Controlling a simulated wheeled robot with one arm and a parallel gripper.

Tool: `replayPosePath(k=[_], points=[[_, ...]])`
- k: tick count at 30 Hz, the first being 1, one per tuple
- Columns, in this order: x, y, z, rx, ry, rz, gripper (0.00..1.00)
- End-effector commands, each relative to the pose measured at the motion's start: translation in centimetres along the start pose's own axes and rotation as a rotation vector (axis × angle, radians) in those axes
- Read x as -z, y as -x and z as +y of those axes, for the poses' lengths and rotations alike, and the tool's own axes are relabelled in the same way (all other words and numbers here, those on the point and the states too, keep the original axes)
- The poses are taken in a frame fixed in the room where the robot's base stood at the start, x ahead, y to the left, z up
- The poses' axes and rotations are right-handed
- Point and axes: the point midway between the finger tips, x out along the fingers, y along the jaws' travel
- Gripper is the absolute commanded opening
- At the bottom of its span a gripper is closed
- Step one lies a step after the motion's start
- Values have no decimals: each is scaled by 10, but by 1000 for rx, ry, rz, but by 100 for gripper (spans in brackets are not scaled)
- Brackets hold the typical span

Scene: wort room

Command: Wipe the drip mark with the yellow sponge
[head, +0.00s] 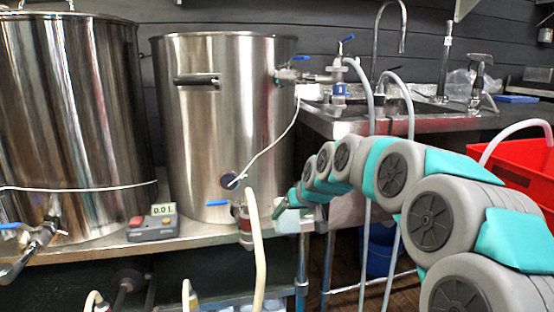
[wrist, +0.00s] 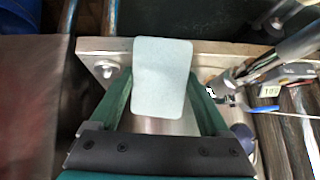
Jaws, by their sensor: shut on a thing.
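My gripper (wrist: 159,82) has green fingers, shut on a pale grey-white sponge-like block with rounded corners (wrist: 162,70). No yellow shows on its visible face. In the head view my gripper (head: 289,203) is small, at the far end of my arm, in front of the steel bench's right end and right of the middle kettle (head: 210,120). I cannot make out a drip mark in either view; the block and fingers hide part of the bench in the wrist view.
The steel bench (head: 90,247) carries two kettles and a small meter (head: 151,228) reading 0.01. A valve with a pale hose (head: 256,240) stands close left of my gripper. The sink counter (head: 390,125), hanging hoses and a red crate (head: 515,165) are right.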

Motion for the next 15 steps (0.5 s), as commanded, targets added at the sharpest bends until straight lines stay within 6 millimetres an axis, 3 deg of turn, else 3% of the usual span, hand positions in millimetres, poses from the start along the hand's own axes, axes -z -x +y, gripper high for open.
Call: replayPosePath(k=[3,6,12,15], points=[[43,38,-27,104,8,229,36],[72,71,-41,158,5,370,36],[104,122,-55,202,-8,522,36],[111,133,-58,208,-12,550,36]])
